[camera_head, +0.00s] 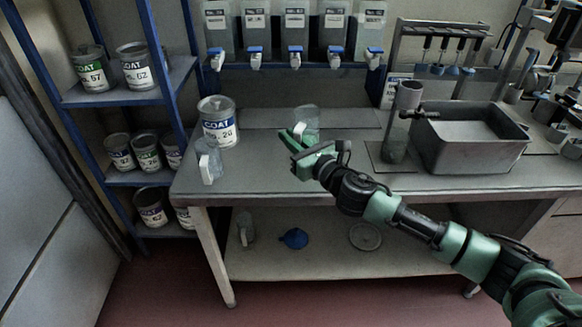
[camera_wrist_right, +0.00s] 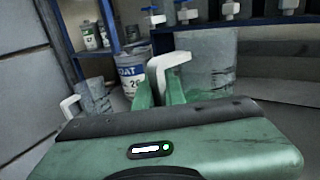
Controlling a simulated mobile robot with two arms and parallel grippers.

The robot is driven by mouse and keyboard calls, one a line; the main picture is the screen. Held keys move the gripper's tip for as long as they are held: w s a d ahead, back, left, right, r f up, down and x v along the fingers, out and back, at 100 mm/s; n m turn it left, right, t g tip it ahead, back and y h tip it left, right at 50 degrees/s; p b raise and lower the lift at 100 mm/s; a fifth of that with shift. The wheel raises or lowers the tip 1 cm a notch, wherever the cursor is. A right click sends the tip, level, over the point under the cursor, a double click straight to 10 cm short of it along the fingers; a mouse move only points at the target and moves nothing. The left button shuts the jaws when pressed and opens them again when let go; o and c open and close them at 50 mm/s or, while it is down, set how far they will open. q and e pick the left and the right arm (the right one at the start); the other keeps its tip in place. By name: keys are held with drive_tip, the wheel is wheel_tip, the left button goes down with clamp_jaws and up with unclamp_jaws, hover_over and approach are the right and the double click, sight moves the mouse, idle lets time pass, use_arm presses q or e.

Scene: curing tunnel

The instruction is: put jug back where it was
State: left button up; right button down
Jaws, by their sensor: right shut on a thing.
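A clear grey jug (camera_head: 308,118) is at the bench's middle, partly hidden behind my right gripper (camera_head: 293,138). In the right wrist view the jug (camera_wrist_right: 210,65) appears upright, with its white handle (camera_wrist_right: 170,66) between the green fingers. The right gripper is shut on that handle. I cannot tell whether the jug's base touches the bench. A second jug with a white handle (camera_head: 209,162) stands near the bench's left front edge, apart from the gripper; it also shows in the right wrist view (camera_wrist_right: 96,97). My left gripper is not in view.
A COAT can (camera_head: 218,124) stands behind the second jug. A grey tub (camera_head: 470,155) and a tall cylinder (camera_head: 396,150) stand to the right. Tap dispensers (camera_head: 295,30) hang above the back. A can rack (camera_head: 120,90) is left. The bench's front middle is bare.

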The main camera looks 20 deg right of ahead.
wheel_tip(320, 180, down, 8)
drive_tip(key=shift+b, duration=1.1)
drive_tip(key=shift+f, duration=0.15)
drive_tip(key=c, duration=1.5)
unclamp_jaws()
